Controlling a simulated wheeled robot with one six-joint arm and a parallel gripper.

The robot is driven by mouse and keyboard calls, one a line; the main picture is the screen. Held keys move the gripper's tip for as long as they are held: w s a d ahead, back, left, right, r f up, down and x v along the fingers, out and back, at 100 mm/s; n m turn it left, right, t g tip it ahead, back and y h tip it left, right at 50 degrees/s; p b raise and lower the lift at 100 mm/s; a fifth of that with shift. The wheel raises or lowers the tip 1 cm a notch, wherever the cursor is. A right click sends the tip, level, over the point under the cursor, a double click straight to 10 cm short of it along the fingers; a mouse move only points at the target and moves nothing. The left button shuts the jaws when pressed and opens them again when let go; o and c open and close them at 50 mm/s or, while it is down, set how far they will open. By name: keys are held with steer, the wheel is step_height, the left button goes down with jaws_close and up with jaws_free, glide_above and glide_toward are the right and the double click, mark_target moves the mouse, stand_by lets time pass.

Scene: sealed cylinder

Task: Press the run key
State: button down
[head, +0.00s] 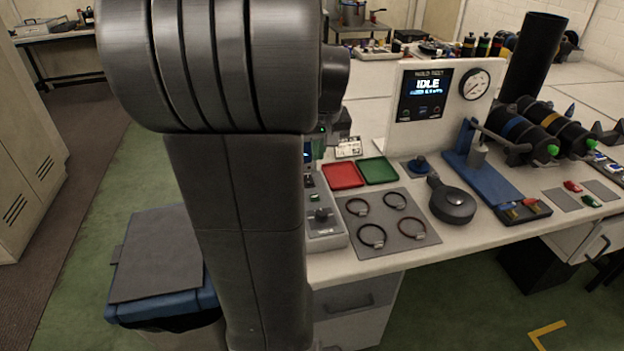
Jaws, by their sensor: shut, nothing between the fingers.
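An upright white test panel (455,95) stands at the back of the bench. Its dark display (424,93) reads IDLE, with a blue line of smaller text under it. Small marks lie along the display's lower part, too small to read. A grey control box (324,228) at the bench's left end has a small green button and a dark knob; its left side is hidden by my arm. I cannot tell which of these is the run key. My arm fills the left centre, and my gripper cannot be made out behind it.
Red (343,175) and green (378,170) trays and a grey mat (415,235) with several rings lie right of the box. A black round tool (452,205), a blue clamp stand (490,170) and dark cylinders (545,130) stand further right. A blue-topped bin (150,265) is at left.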

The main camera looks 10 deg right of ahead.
steer(key=shift+s, duration=0.15)
steer(key=shift+f, duration=0.1)
steer(key=x, duration=1.2)
steer(key=shift+s+f+b, duration=0.2)
steer(key=shift+f+b, duration=0.2)
steer(key=shift+f, duration=0.55)
